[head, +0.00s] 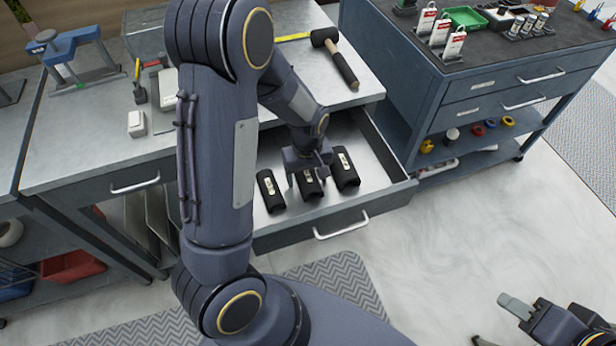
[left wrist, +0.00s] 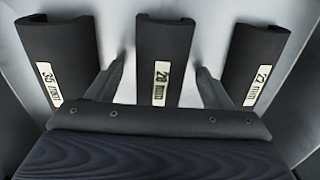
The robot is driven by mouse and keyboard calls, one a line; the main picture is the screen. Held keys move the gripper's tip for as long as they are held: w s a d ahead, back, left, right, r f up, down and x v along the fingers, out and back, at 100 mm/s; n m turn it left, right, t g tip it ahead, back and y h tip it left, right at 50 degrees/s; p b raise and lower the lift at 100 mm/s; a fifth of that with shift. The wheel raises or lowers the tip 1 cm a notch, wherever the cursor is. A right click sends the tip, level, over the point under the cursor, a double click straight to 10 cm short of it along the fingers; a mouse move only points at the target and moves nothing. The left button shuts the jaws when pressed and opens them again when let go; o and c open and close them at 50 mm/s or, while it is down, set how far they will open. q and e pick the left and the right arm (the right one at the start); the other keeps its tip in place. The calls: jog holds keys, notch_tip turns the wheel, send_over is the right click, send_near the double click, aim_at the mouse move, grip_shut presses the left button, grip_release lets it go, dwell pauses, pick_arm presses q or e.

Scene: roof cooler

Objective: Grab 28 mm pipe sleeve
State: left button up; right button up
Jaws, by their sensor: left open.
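Three black pipe sleeves with pale labels lie in an open drawer (head: 282,221). The middle one, the 28 mm sleeve (head: 309,186), also shows in the left wrist view (left wrist: 166,37); its label is blurred but seems to read 28 mm. My left gripper (head: 307,176) is open over this middle sleeve and hides its far end in the head view. In the left wrist view its fingers (left wrist: 159,75) stand on either side of the sleeve, with gaps visible. My right gripper (head: 498,322) is empty at the lower right, its fingers apart.
The 35 mm sleeve (left wrist: 51,47) and the 22 mm sleeve (left wrist: 260,52) lie close on either side. The drawer's walls surround them. A mallet (head: 334,57) lies on the workbench (head: 90,142) above. A dark cabinet (head: 430,105) stands to the right.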

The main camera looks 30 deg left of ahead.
pick_arm(q)
jog(key=shift+f, duration=0.15)
jog(key=c, duration=1)
jog(key=shift+c, duration=0.2)
